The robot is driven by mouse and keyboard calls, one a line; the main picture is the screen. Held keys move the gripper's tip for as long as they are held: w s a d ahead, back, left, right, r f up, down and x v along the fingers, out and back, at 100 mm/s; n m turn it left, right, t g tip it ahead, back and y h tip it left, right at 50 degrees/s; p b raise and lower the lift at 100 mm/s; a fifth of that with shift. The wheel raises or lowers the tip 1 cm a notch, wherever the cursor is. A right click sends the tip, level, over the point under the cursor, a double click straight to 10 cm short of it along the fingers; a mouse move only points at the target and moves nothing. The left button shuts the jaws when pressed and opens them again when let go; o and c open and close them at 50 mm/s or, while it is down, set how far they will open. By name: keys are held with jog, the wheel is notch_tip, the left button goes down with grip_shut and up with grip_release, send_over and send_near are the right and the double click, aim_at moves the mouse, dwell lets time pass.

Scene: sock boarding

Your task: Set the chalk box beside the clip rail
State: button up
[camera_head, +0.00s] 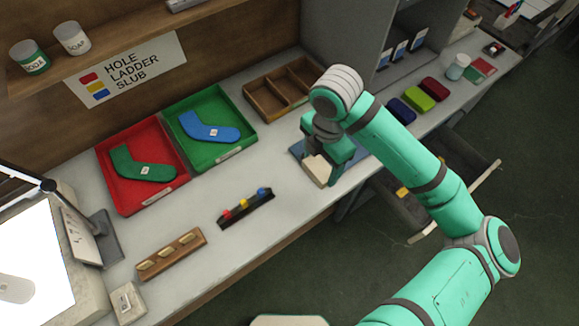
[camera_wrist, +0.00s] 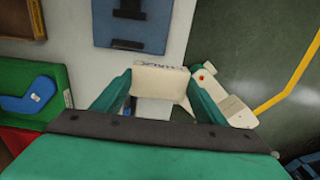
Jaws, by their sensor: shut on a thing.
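A cream box, which I take for the chalk box (camera_head: 317,170), is between the fingers of my gripper (camera_head: 331,168). In the wrist view the box (camera_wrist: 160,82) lies across both fingertips of my gripper (camera_wrist: 158,92), with dark lettering on its far edge. The box is near the front edge of the counter; its height above it is hard to tell. A wooden rail with brass-coloured clips (camera_head: 171,254), likely the clip rail, lies at the front left of the counter.
A red tray (camera_head: 128,207) with a green sock and a green tray (camera_head: 220,163) with a blue sock stand behind. A small pale box (camera_head: 127,302) is at the lower left. A blue board (camera_wrist: 101,25) lies near my gripper. Bare counter surrounds the rails.

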aim_at(306, 160)
jog(key=a, duration=0.1)
jog(key=w+a+f, duration=0.1)
jog(key=a, duration=0.1)
jog(key=shift+w+a+f, duration=0.3)
jog(key=shift+w+f, duration=0.1)
jog(key=a+f, duration=0.1)
jog(key=w+a+f, duration=0.1)
jog(key=f, duration=0.1)
jog(key=a+f, duration=0.1)
jog(key=shift+w+a+f, duration=0.3)
jog(key=shift+w, duration=0.05)
jog(key=shift+w+a+f, duration=0.25)
jog(key=shift+a+f, duration=0.2)
jog(key=shift+f, duration=0.15)
notch_tip(306, 160, down, 3)
jog(key=shift+w+f, duration=0.1)
jog(key=shift+f, duration=0.2)
jog(key=o, duration=1.1)
jog(key=shift+r, duration=0.1)
notch_tip(306, 160, up, 12)
jog(key=shift+r, duration=0.1)
